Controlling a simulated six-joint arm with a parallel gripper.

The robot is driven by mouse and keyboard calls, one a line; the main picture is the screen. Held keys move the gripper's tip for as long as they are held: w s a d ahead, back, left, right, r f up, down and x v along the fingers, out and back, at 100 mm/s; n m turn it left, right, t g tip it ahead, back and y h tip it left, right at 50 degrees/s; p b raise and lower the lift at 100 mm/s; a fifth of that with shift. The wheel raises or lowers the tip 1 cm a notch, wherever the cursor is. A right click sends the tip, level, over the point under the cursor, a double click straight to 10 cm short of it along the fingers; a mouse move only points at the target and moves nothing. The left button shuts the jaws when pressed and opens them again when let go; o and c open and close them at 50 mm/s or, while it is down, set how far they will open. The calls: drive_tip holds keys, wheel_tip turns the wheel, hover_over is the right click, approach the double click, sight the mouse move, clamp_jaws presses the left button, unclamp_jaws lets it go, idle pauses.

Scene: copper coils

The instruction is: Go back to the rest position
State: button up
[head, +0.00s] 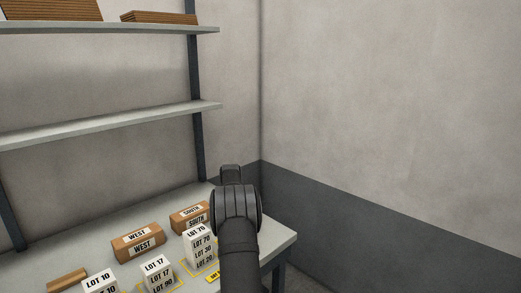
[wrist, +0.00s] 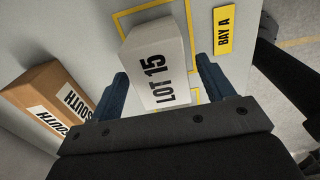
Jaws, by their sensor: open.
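In the wrist view my gripper (wrist: 162,69) is open, with its two blue fingers either side of a white box labelled LOT 15 (wrist: 166,88). I cannot tell whether either finger touches the box. The box is by a yellow outline on the grey table (wrist: 95,20). In the head view my arm covers the gripper's fingers. A stack of white LOT boxes (head: 199,243) stands just left of my arm, partly hidden by it. I cannot tell which of them is the LOT 15 box.
Brown SOUTH (head: 188,217) and WEST (head: 138,242) blocks stand on the table, with white LOT 17 (head: 156,271) and LOT 10 (head: 100,281) boxes in front. Shelves (head: 110,127) rise behind; a wall is right.

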drive_tip(key=shift+f, duration=0.45)
wheel_tip(320, 180, up, 12)
wheel_tip(320, 180, down, 12)
drive_tip(key=shift+f, duration=0.1)
wheel_tip(320, 180, up, 4)
drive_tip(key=shift+r, duration=0.2)
drive_tip(key=s+d+r, duration=0.5)
drive_tip(key=d+r, duration=0.2)
drive_tip(key=d, duration=0.4)
drive_tip(key=s+a+r, duration=0.2)
drive_tip(key=s+a, duration=0.7)
drive_tip(key=a, duration=0.2)
drive_tip(key=s+a+r, duration=0.2)
drive_tip(key=s+a, duration=0.6)
drive_tip(key=a, duration=0.3)
drive_tip(key=a+f, duration=0.2)
drive_tip(key=a, duration=0.1)
drive_tip(key=a+f, duration=0.2)
drive_tip(key=a, duration=0.2)
drive_tip(key=a+f, duration=0.2)
drive_tip(key=a, duration=0.2)
drive_tip(key=shift+s+f, duration=0.3)
drive_tip(key=shift+f, duration=0.1)
